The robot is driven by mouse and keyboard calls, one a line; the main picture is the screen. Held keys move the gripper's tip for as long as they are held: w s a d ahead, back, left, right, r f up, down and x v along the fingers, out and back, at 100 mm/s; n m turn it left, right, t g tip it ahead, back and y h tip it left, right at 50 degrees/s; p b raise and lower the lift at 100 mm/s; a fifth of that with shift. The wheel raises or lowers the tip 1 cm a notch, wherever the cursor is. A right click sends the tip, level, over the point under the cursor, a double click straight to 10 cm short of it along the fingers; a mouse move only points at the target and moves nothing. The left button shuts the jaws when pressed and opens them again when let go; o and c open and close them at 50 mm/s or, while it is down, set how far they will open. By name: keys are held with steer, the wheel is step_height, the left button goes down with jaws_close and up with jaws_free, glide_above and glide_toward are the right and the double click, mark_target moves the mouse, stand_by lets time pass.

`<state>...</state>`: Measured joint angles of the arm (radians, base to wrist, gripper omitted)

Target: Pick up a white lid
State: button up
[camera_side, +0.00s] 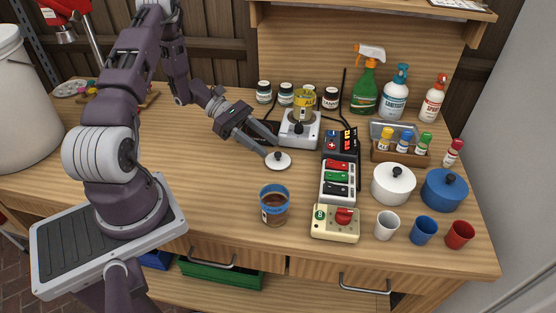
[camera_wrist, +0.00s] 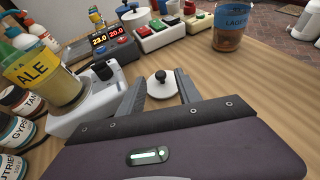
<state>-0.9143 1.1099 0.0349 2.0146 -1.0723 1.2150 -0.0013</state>
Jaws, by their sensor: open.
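A small round white lid (camera_side: 278,161) with a dark knob lies flat on the wooden bench near its middle. It also shows in the wrist view (camera_wrist: 152,91), beyond and partly between my fingers. My gripper (camera_side: 273,144) is open and empty, just behind the lid in the side view and close to it. In the wrist view my gripper's fingers (camera_wrist: 160,88) stand apart, one to each side of the lid's near part. I cannot tell whether a finger touches the lid. A white pot (camera_side: 393,186) with a dark knob stands at the right.
A stirrer plate (camera_side: 300,137) bearing a yellow-labelled ALE jar (camera_side: 303,106) stands close beside my gripper. A blue-labelled jar (camera_side: 274,207) stands in front of the lid. A controller (camera_side: 340,145) and a switch box (camera_side: 338,183) are to the right.

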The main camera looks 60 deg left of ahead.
mark_target(278, 158)
steer(key=shift+x, duration=1.25)
jaws_close()
